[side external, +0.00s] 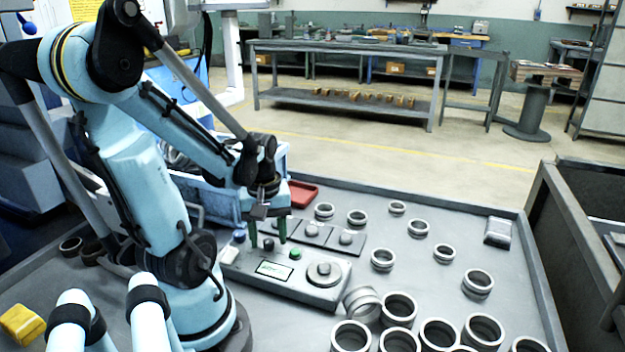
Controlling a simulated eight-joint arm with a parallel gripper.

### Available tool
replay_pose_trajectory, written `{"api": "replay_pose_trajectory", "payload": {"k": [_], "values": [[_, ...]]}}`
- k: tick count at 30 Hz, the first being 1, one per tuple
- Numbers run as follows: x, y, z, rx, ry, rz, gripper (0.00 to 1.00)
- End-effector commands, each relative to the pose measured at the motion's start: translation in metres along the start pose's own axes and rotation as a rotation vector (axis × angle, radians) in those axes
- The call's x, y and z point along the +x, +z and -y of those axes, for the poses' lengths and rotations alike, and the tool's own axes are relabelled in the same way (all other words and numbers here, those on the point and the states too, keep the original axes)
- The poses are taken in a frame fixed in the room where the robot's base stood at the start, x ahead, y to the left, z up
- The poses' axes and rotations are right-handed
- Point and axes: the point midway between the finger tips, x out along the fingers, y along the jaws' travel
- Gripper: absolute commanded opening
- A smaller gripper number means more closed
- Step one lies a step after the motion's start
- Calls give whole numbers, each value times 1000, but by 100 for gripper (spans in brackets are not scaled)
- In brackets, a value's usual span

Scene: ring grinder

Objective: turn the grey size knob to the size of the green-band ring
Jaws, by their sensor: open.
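A grey control box (300,290) stands on the table in front of my arm. It carries a round grey knob (324,271) at its right end, a small lit display (274,269) and a green button (295,254). My gripper (268,243) points down with two green fingers apart, over the back left part of the box, left of the grey knob and not touching it. Nothing shows between the fingers. Many metal rings lie on the table, such as one at the front (398,309); I cannot make out a green band on any. The knob's setting is too small to read.
Dark plates with small grey pieces (345,238) sit behind the box. A red tray (301,193) and a blue bin (215,197) are at the back. A grey block (497,231) lies at the right. The table has a raised rim; open room lies between the rings.

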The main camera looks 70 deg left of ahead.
Motion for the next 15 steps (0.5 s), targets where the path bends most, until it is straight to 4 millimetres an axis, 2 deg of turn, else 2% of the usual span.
{"api": "replay_pose_trajectory", "payload": {"k": [15], "values": [[-47,1,0,0,0,0,51]]}}
